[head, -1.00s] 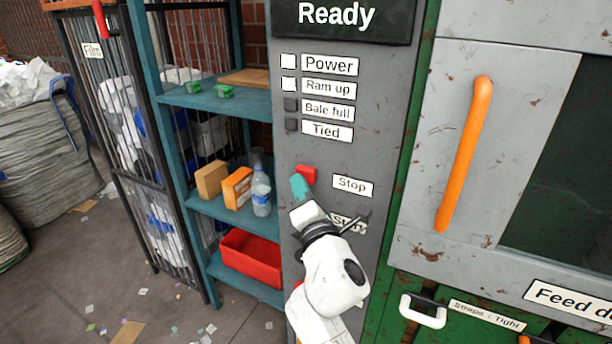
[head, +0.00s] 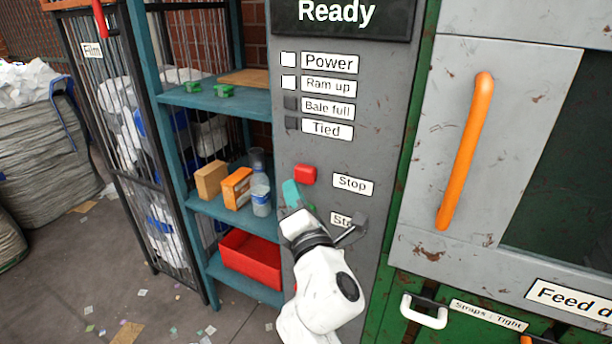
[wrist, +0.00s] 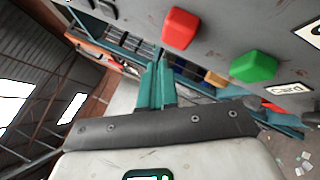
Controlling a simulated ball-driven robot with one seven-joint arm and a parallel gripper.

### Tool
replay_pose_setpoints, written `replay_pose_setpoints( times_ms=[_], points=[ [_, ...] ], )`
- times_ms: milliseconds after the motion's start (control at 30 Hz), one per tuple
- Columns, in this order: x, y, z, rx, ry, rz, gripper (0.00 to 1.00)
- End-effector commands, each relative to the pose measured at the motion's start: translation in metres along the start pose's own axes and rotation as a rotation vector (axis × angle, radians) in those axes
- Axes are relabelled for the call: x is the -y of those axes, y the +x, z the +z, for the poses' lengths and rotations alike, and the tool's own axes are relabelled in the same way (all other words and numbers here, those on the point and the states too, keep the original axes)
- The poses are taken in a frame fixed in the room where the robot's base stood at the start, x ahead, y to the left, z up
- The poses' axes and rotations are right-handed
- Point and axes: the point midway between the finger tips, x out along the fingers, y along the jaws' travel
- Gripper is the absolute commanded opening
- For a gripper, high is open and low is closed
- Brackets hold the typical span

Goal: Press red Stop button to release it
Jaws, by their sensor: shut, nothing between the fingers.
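The red Stop button (head: 305,174) sits on the grey control panel (head: 390,120), left of the "Stop" label (head: 353,184). It also shows in the wrist view (wrist: 180,28). My gripper (head: 290,190) has teal fingers, shut and empty, just below and left of the red button in the head view. In the wrist view the fingertips (wrist: 157,72) point forward, below and left of the red button, with a visible gap. The green button (wrist: 254,66) is to the right in the wrist view. In the head view my gripper mostly hides it. The display (head: 340,14) reads "Ready".
Left of the panel stands a teal shelf (head: 225,100) with boxes, a bottle and a red bin (head: 250,258). A lever (head: 352,230) is by the lower label. An orange door handle (head: 465,150) stands out to the right.

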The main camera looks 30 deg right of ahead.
Motion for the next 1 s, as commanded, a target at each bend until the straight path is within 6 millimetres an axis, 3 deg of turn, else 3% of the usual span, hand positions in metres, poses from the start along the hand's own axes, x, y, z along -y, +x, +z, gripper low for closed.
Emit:
replay_pose_setpoints(
  times_ms=[500, 1000],
  points=[
    [-0.023, -0.033, -0.025, -0.002, 0.001, 0.002, 0.00],
    [-0.026, -0.036, -0.026, 0.000, 0.001, 0.000, 0.00]
  ],
)
